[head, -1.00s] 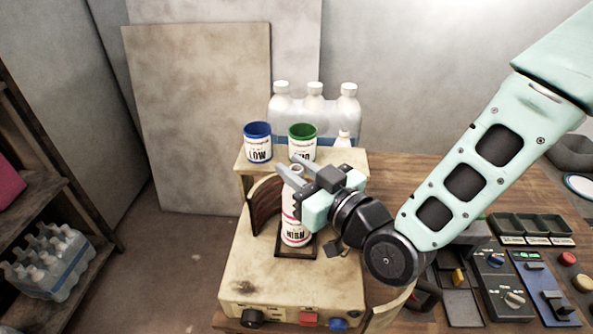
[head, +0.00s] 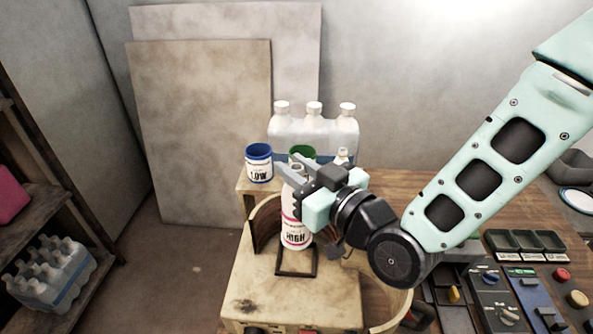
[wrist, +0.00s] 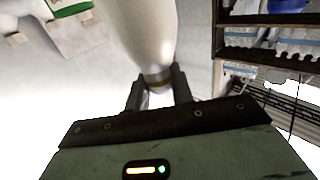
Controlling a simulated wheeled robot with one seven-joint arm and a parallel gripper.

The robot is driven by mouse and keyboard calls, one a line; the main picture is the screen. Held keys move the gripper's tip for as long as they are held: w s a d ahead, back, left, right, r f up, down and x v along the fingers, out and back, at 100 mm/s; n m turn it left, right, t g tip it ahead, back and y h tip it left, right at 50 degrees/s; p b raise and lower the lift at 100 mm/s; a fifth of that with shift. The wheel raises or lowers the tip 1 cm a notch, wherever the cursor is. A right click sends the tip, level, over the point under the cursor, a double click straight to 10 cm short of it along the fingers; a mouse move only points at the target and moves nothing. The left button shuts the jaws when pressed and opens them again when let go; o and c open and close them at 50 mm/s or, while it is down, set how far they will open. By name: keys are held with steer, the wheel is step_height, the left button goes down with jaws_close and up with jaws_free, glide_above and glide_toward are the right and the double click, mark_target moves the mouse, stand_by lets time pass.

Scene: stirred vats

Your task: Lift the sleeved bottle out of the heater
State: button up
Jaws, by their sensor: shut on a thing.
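The white bottle (head: 296,214) has a pink band and a label reading HIGH. It is upright on the cream heater's side of the bench, and it also shows large in the wrist view (wrist: 148,35). My gripper (head: 291,180) is shut on the bottle's upper part, with a finger on each side in the wrist view (wrist: 157,82). The heater (head: 262,292) is a cream box with a dark square frame on top. The bottle's base appears just above and behind this frame, seemingly clear of it. My fingers hide part of the bottle's top.
A curved brown guard (head: 266,224) stands close to the bottle's left. Behind are a blue-rimmed LOW pot (head: 259,164), a partly hidden green-rimmed pot (head: 302,153) and large capped bottles (head: 314,128). Control boxes (head: 490,285) fill the bench at right.

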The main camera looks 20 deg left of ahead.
steer(key=shift+r+p, duration=2)
steer(key=shift+r, duration=1.75)
